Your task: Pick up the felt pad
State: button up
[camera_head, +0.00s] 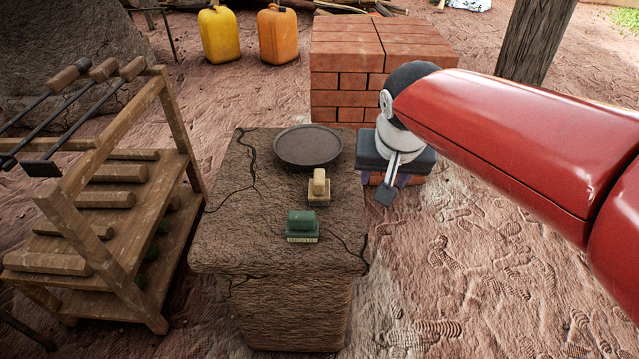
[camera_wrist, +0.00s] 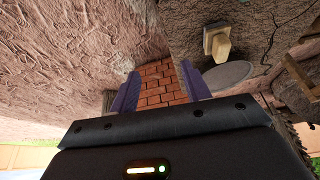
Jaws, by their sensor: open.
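One is a green block (camera_head: 302,226) near the front. The other is a tan block (camera_head: 319,187) behind it, with a rounded upright handle on a pale base. I cannot tell for sure which is the felt pad. The tan block also shows in the wrist view (camera_wrist: 217,42), to the right of my fingers. My gripper (camera_head: 389,182) is right of the pedestal, pointing down, apart from both blocks. In the wrist view its purple fingers (camera_wrist: 158,72) stand apart with nothing between them.
A dark round plate (camera_head: 308,146) lies at the pedestal's back. A brick stack (camera_head: 338,85) stands behind it. A wooden rack (camera_head: 120,220) with rods stands close on the left. Yellow (camera_head: 219,36) and orange (camera_head: 278,36) jugs are at the back. Bare ground lies right.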

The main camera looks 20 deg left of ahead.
jog(key=n, duration=0.1)
send_near(319, 176)
notch_tip(319, 176, down, 3)
jog(key=shift+w+f, duration=0.1)
jog(key=shift+w, duration=0.35)
jog(key=x, duration=0.7)
jog(key=shift+w+a+p, duration=0.15)
jog(key=shift+w+p, duration=0.05)
jog(key=shift+p, duration=0.1)
grip_shut()
notch_tip(319, 176, up, 20)
jog(key=p, duration=0.2)
